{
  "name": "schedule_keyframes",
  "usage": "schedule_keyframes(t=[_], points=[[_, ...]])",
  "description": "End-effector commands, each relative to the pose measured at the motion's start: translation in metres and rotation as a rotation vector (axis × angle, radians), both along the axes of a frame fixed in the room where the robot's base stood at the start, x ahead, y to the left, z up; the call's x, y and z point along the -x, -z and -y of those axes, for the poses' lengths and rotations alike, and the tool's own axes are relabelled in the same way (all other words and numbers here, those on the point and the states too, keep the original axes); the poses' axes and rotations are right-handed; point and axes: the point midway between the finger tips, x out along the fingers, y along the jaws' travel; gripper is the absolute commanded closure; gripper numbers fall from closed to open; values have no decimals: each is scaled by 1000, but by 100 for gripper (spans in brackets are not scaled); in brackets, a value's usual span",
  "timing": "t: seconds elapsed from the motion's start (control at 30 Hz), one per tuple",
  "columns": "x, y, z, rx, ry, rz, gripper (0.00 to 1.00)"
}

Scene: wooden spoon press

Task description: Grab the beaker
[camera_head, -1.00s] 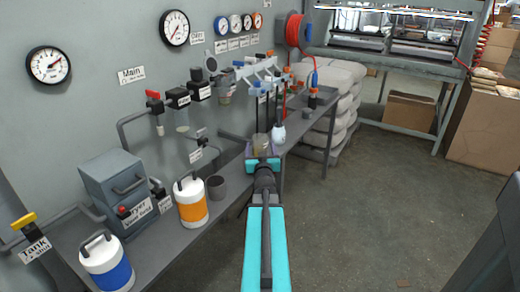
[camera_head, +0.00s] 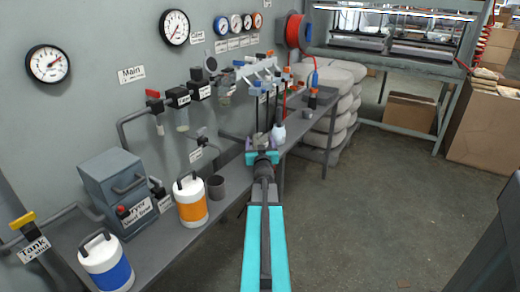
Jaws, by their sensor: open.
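My gripper (camera_head: 262,149) is at the end of my teal arm, right of and nearer than that container. Its jaws are open and point away from me, over the bench's far half. A greyish shape shows at the jaws, too small to make out. A dark grey cup (camera_head: 216,187) stands on the bench, left of my arm and apart from the gripper.
An orange-banded jug (camera_head: 191,204) and a blue-banded jug (camera_head: 106,264) stand on the grey bench (camera_head: 172,246). A grey dryer box (camera_head: 113,190) stands behind them. Pipes and valves line the wall. Stacked sacks (camera_head: 336,110) lie beyond the bench. The floor (camera_head: 370,220) at right is clear.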

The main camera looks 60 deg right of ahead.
Motion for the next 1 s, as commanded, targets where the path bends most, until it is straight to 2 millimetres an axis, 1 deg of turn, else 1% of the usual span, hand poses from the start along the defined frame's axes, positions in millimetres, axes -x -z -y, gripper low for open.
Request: schedule_keyframes(t=[0.13, 0.67, 0.77, 0.8, 0.93, 0.97, 1.0], points=[[-2, 0, 4, 0, 0, 0, 29], [-2, 0, 3, -1, 0, 1, 29], [-2, 0, 3, -1, 0, 1, 44], [-2, 0, 3, -1, 0, 1, 51], [-2, 0, 3, -1, 0, 1, 73], [-2, 0, 3, 0, 0, 1, 76], [-2, 0, 3, 0, 0, 1, 76]])
